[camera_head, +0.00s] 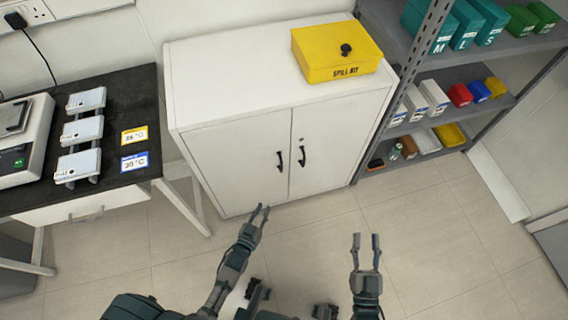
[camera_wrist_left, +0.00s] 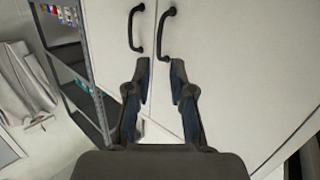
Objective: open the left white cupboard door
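The white cupboard (camera_head: 190,80) stands against the wall with both doors shut. Its left door (camera_head: 235,165) has a black handle (camera_head: 279,161) near the middle seam. The right door (camera_head: 335,140) has a similar handle (camera_head: 302,156). My left gripper (camera_head: 262,208) is open and empty, in front of and below the left door's handle. In the left wrist view the left gripper (camera_wrist_left: 160,64) has its fingers apart, with the left door's handle (camera_wrist_left: 165,32) beyond the tips, not touching. That view looks flipped, with the left door on the right. My right gripper (camera_head: 365,238) is open and empty over the floor.
A yellow spill kit box (camera_head: 335,52) sits on the cupboard. A black-topped table (camera_head: 110,185) with a scale stands at the left. A metal shelf unit (camera_head: 410,75) with boxes stands close on the right. The tiled floor (camera_head: 420,225) in front is clear.

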